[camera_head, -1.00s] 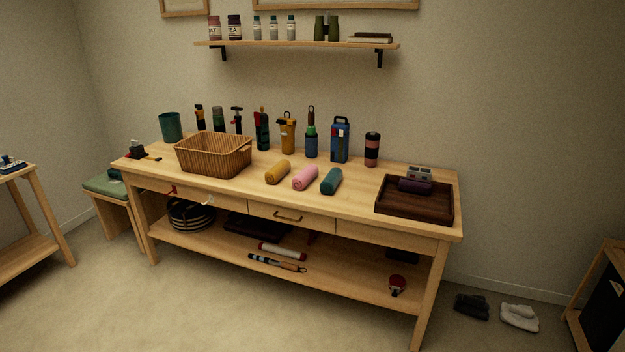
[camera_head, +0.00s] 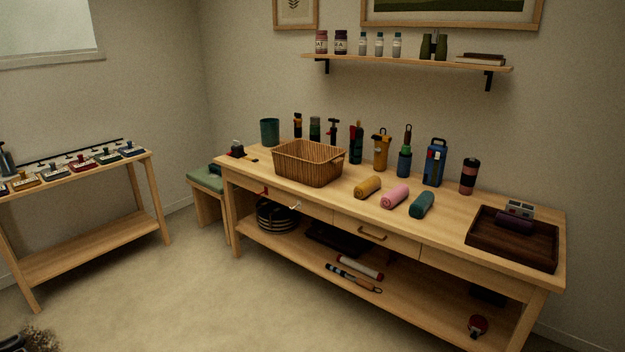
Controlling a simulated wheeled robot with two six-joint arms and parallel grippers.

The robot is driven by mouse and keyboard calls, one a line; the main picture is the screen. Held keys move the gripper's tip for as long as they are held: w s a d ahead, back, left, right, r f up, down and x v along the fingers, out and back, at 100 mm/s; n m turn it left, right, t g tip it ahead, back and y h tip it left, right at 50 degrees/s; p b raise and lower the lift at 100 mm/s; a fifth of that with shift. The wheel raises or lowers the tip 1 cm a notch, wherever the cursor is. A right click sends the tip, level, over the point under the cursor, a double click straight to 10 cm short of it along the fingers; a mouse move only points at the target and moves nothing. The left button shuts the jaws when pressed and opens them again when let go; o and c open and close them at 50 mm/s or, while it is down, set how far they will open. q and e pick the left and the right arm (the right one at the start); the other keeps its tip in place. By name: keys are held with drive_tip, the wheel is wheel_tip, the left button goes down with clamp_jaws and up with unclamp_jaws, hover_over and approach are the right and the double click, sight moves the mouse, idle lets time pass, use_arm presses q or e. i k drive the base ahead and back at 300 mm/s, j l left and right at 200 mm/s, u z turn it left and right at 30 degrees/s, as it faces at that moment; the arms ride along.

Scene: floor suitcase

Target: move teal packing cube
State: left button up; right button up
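I cannot clearly make out a teal packing cube. A teal rolled bundle (camera_head: 422,204) lies on the wooden workbench (camera_head: 450,210), right of a pink roll (camera_head: 395,196) and a yellow roll (camera_head: 368,187). A small dark teal item (camera_head: 215,169) sits on the green-cushioned stool (camera_head: 204,182) left of the workbench; its shape is too small to tell. A teal round bin (camera_head: 270,132) stands at the workbench's back left.
A wicker basket (camera_head: 310,163) and a dark wooden tray (camera_head: 512,238) stand on the workbench. A side table (camera_head: 85,172) with several small coloured items stands at left. A dark, fuzzy object (camera_head: 28,341) shows at the bottom-left corner. The floor between is clear.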

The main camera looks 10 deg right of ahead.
sight(214, 167)
drive_tip(key=i+j+u, duration=0.2)
drive_tip(key=i+u, duration=0.2)
drive_tip(key=i, duration=0.35)
drive_tip(key=i+u, duration=0.4)
drive_tip(key=i, duration=0.35)
drive_tip(key=i+l+u, duration=0.25)
drive_tip(key=i+u, duration=0.15)
drive_tip(key=i, duration=0.4)
drive_tip(key=i+z, duration=0.15)
drive_tip(key=i, duration=0.35)
drive_tip(key=i+j+z, duration=0.15)
drive_tip(key=i, duration=0.3)
drive_tip(key=i+j+z, duration=0.15)
drive_tip(key=i, duration=0.35)
drive_tip(key=i+j+z, duration=0.15)
drive_tip(key=i, duration=0.35)
